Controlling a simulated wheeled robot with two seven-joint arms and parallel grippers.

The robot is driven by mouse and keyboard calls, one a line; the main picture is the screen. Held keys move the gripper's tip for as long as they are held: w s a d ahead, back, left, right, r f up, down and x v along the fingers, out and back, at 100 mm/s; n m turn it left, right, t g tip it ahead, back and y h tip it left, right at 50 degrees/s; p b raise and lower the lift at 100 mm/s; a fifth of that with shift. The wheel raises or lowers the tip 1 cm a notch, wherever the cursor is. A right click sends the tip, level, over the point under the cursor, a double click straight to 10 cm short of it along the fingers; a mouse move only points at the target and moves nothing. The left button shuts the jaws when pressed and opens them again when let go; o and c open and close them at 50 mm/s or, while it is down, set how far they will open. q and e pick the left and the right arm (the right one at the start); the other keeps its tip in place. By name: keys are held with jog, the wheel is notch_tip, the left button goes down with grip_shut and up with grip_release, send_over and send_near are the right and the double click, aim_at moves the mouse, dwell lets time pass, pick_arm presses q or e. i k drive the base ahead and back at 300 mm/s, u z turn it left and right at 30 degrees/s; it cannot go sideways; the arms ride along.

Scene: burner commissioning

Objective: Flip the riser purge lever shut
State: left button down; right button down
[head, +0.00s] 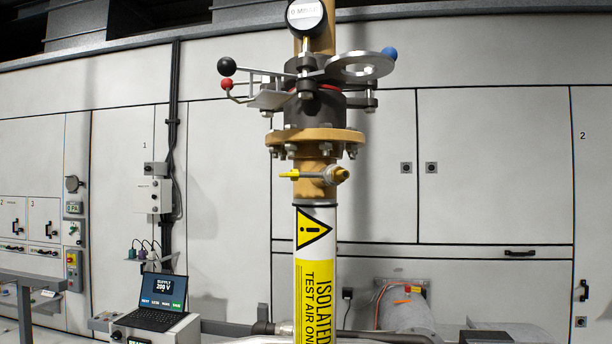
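The riser (314,236) is a vertical pipe in the middle of the head view, with a yellow warning label reading "ISOLATED TEST AIR ONLY". A small cross fitting with a yellow lever (290,174) sits on it just below the tan flange (316,135). The yellow lever lies horizontal, pointing left; it may be the purge lever, but no label confirms this. Above the flange, a dark valve body carries an arm with a black ball (227,66) and one with a red ball (227,84). Neither gripper shows in the view.
A grey handwheel (360,66) with a blue knob and a round gauge (305,15) top the riser. A laptop (161,300) stands on a grey box at lower left. Pale cabinet panels (490,160) stand behind. A dark horizontal pipe (380,338) crosses low down.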

aim_at(288, 175)
jog(key=u, duration=0.6)
jog(key=k, duration=0.7)
jog(key=u, duration=0.4)
jog(key=i, duration=1.2)
jog(key=z, duration=0.95)
